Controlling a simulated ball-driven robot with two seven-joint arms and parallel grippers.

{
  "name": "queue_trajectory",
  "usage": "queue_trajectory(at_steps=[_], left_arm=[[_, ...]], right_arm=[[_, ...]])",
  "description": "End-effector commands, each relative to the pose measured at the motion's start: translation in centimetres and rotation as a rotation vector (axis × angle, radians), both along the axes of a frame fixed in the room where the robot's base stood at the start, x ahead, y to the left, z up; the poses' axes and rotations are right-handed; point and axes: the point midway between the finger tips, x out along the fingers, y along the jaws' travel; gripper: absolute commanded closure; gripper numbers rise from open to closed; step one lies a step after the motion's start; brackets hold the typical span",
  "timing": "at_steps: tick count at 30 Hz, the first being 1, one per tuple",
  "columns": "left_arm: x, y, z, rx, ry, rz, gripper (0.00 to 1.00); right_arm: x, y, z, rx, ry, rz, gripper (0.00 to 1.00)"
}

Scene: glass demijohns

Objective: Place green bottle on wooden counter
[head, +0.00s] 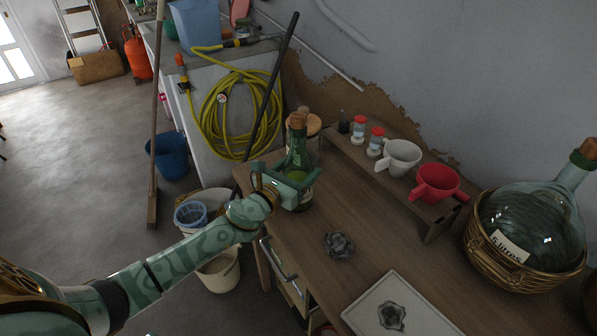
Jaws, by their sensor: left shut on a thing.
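The green bottle (297,150) has a brown cork and stands upright at the far left part of the wooden counter (300,240). My left gripper (295,183) is shut on the bottle around its body. The gripper hides part of the bottle. The bottle's base shows just below the gripper, at or close to the counter top; I cannot tell if it touches. My right gripper is not in view.
A demijohn (530,225) sits in a basket at right. A dark crumpled item (339,245) and a white tray (400,308) lie in front.

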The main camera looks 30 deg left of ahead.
Motion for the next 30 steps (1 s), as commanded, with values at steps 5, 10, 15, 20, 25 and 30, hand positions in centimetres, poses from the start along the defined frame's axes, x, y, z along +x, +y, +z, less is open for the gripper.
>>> queue_trajectory(at_steps=[5,10,15,20,25,30], left_arm=[[0.1,0.0,0.1,0.0,-0.005,0.001,0.79],[0.0,0.0,-0.2,0.001,-0.001,0.0,0.1],[0.0,0.0,-0.2,0.001,-0.001,0.0,0.1],[0.0,0.0,0.5,0.001,-0.002,0.0,0.1],[-3.2,0.4,0.1,0.003,0.001,-0.001,0.1],[-7.3,1.0,0.0,0.002,0.002,-0.001,0.1]], right_arm=[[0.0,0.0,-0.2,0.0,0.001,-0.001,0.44],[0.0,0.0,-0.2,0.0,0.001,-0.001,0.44],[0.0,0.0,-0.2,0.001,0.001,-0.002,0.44],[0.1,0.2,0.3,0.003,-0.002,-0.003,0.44],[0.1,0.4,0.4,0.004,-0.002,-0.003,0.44],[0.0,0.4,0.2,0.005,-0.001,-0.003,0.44]])
